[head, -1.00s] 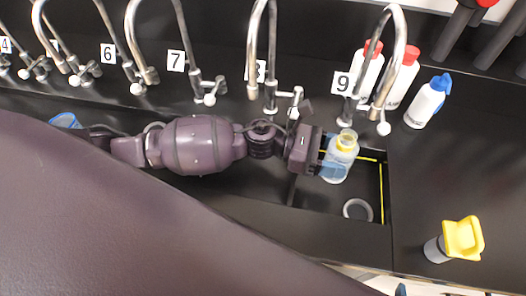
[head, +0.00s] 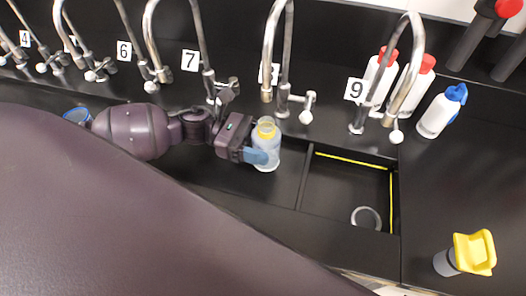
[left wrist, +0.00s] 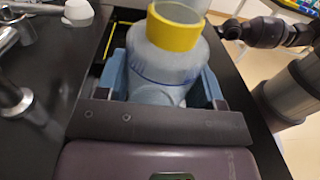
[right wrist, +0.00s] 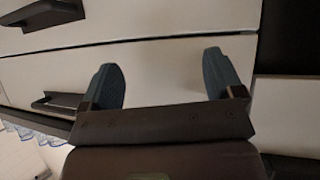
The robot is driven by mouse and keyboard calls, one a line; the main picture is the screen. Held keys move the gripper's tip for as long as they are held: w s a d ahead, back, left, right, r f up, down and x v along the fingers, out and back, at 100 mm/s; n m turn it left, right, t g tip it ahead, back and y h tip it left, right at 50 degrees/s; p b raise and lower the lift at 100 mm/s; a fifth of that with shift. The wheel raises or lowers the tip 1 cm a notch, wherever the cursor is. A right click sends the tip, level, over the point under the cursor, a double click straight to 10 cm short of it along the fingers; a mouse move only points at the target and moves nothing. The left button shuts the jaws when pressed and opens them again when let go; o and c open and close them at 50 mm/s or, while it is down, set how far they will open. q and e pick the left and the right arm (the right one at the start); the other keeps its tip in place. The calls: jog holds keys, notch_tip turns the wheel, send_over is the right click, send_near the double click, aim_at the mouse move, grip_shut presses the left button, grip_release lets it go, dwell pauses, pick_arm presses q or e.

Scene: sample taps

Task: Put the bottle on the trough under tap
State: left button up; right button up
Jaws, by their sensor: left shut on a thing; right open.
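A clear bottle (head: 266,147) with a yellow neck ring is upright in my left gripper (head: 262,157), which is shut on it. The bottle also fills the middle of the left wrist view (left wrist: 165,60), between the blue fingers. In the head view it is over the black trough, left of the divider and just below tap 8 (head: 267,92). I cannot tell whether its base touches the trough (head: 325,215). My right gripper (right wrist: 165,85) is open and empty in front of white drawers.
Tap 9 (head: 408,70) and several other numbered taps line the back. White bottles with red caps and a blue-capped bottle (head: 440,112) stand at right. A yellow-topped container (head: 473,253) is front right. A grey ring (head: 367,217) lies in the right trough section.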

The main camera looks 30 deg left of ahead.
pick_arm(q)
notch_tip(320, 180, down, 4)
jog(key=shift+r+b, duration=0.2)
jog(key=shift+b, duration=0.85)
jog(key=shift+f, duration=0.1)
jog(key=o, duration=1)
